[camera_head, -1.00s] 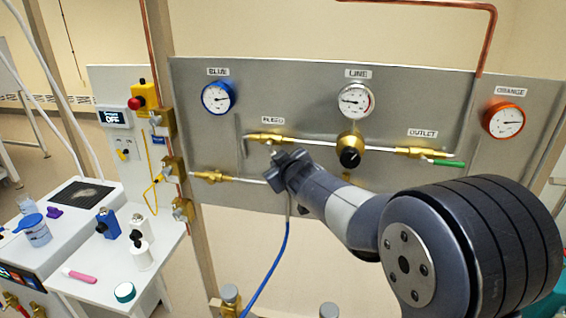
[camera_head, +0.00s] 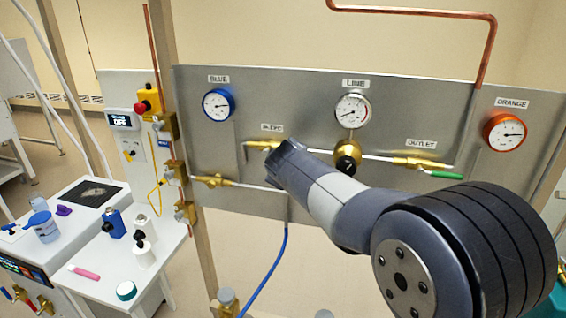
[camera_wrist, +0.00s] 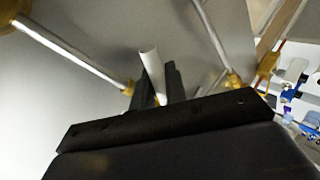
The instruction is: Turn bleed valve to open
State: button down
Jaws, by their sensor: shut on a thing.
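The brass bleed valve (camera_head: 257,145) sits on the grey panel under the label BLEED, at the left end of an upper tube. In the head view my arm's end covers its right part. My gripper (camera_wrist: 157,85) shows in the wrist view with its two dark fingers shut on the white valve handle (camera_wrist: 149,62), which sticks up between them. Brass fittings show beside the fingers, partly hidden by them. How far the handle is turned cannot be told.
The outlet valve (camera_head: 420,162) with a green handle is at the panel's right. The round regulator (camera_head: 347,156) is close beside my arm. A lower brass valve (camera_head: 212,181) and a blue hose (camera_head: 268,268) are near. A white table (camera_head: 115,262) holds bottles at left.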

jog(key=shift+r, duration=0.25)
dwell(0.4)
jog(key=c, duration=1.5)
grip_release()
